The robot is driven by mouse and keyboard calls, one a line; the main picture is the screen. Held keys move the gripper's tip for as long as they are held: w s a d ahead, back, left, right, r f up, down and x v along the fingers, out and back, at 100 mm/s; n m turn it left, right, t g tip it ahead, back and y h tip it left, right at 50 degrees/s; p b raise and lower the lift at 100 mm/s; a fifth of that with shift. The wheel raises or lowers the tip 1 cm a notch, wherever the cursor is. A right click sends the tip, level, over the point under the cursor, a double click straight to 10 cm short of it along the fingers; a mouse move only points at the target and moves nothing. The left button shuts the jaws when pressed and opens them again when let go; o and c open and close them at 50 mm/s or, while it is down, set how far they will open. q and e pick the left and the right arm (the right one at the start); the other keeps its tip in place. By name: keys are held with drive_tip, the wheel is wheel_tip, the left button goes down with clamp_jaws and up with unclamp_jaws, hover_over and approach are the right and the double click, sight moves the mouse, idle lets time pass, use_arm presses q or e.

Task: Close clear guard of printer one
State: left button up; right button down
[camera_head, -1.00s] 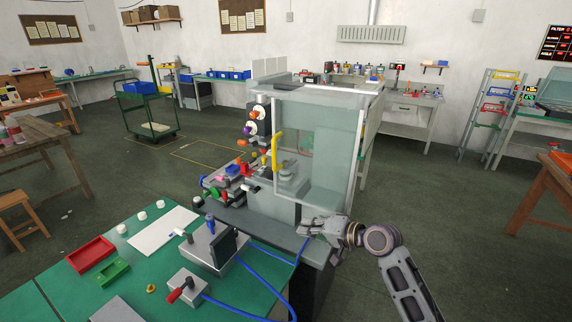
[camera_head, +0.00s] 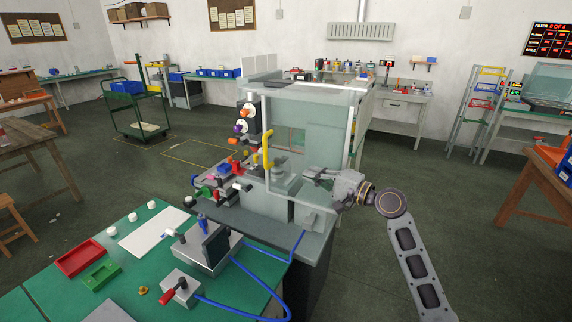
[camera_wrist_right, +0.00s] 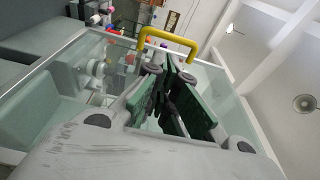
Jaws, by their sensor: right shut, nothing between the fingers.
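Printer one (camera_head: 258,222) is a grey machine beside the green bench. Its clear guard (camera_head: 310,120) is a see-through panel in a pale frame with a yellow handle (camera_head: 267,150) at the left. How far the guard stands open is hard to tell. My right gripper (camera_head: 308,178) is at the printer's right front, to the right of the handle and lower than it. It is shut and empty. In the right wrist view its dark fingers (camera_wrist_right: 162,92) point toward the yellow handle (camera_wrist_right: 168,42), with a visible gap. My left gripper is out of view.
The green bench (camera_head: 130,240) at lower left holds a red tray (camera_head: 80,258), a green tray (camera_head: 101,277), a metal fixture (camera_head: 210,248) and blue hoses. Colored knobs and parts crowd the printer's left side. The floor right of the printer is clear.

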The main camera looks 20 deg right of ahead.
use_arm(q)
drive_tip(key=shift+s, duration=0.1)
use_arm(e)
drive_tip(key=shift+w, duration=0.1)
